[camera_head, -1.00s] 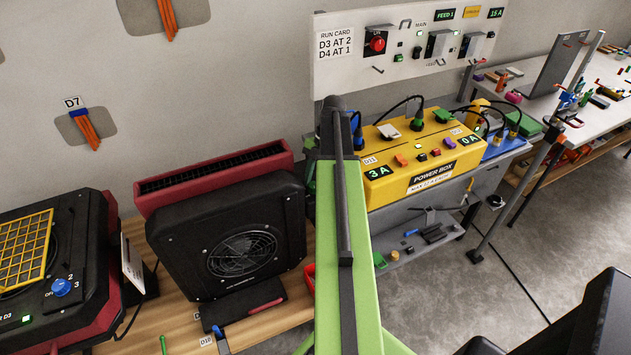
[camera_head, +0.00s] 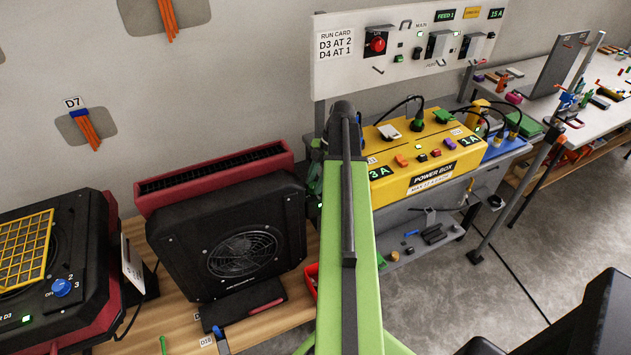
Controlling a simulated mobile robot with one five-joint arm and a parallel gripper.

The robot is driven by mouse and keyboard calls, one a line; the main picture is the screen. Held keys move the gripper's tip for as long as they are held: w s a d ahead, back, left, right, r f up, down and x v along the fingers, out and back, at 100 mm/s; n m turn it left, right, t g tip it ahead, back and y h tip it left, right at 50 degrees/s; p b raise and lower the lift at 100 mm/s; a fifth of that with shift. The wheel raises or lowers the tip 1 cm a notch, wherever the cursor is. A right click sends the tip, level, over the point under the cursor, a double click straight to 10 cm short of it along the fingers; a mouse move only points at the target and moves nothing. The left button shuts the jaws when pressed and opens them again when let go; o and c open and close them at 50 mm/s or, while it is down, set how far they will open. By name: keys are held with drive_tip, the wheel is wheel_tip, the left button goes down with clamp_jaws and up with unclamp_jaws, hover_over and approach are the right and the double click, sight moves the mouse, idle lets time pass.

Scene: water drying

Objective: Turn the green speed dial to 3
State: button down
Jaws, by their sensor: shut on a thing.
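I cannot see a green speed dial; my arm hides part of the middle. My green arm (camera_head: 344,250) rises through the middle to a dark joint (camera_head: 343,118) in front of the yellow power box (camera_head: 425,170). My gripper cannot be made out; it seems hidden behind the arm. Left of the arm, a dark and green part (camera_head: 314,178) shows only in part, with a small green light below it. The power box's left display (camera_head: 379,172) reads 3 A and its right display (camera_head: 469,141) reads 1 A.
A black fan unit (camera_head: 180,238) with a round grille stands on the wooden bench left of my arm. A dryer with a yellow grid (camera_head: 25,250) and a blue dial (camera_head: 61,288) is at far left. The run card (camera_head: 336,44) reads D3 at 2, D4 at 1.

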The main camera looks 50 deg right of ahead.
drive_tip(key=m, duration=0.2)
drive_tip(key=m+t, duration=0.1)
drive_tip(key=m, duration=0.1)
drive_tip(key=m+t+h, duration=0.1)
drive_tip(key=m, duration=0.1)
drive_tip(key=shift+s+a+m, duration=0.2)
drive_tip(key=shift+s+m, duration=0.05)
drive_tip(key=shift+m, duration=0.05)
drive_tip(key=m+h, duration=0.1)
drive_tip(key=m, duration=0.2)
drive_tip(key=m+t+h, duration=0.1)
drive_tip(key=m, duration=0.2)
idle(0.4)
drive_tip(key=c, duration=1)
unclamp_jaws()
drive_tip(key=shift+t, duration=0.3)
drive_tip(key=shift+o, duration=0.2)
drive_tip(key=shift+r, duration=0.1)
